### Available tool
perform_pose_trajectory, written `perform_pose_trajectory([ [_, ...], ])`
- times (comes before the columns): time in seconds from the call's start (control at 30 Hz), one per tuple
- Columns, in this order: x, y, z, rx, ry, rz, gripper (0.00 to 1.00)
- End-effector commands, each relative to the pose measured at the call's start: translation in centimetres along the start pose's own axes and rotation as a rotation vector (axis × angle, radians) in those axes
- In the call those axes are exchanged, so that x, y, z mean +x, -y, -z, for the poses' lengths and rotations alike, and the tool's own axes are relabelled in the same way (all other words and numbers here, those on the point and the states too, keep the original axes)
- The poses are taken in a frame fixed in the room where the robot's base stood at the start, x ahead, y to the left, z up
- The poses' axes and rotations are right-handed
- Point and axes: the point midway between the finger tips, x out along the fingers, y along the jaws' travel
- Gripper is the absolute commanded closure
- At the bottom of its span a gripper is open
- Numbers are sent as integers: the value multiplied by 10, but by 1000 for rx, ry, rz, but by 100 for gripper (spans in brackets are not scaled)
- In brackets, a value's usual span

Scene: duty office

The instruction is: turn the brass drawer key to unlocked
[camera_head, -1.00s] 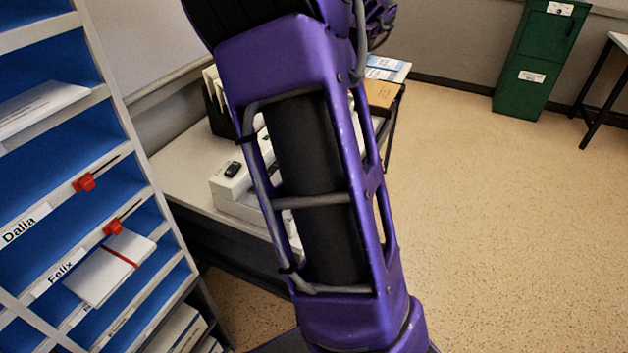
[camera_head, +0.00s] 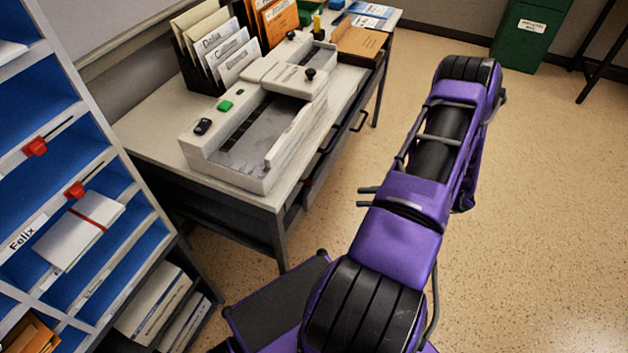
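My purple arm reaches up the right of the picture and folds back down behind itself. Two short dark fingers of my gripper (camera_head: 367,197) stick out to the left from behind the arm, over the floor. They are apart with nothing between them. The rest of the gripper is hidden.
Floor on the right is clear.

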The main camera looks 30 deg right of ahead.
Motion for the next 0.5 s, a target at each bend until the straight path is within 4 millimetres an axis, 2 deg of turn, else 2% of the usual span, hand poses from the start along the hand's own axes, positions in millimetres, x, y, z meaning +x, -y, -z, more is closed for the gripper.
perform_pose_trajectory([
  [0.1,-8,-13,12,61,136,127,62],
  [0.3,-15,-20,17,92,255,240,62],
  [0.5,-3,-17,13,95,271,252,62],
])
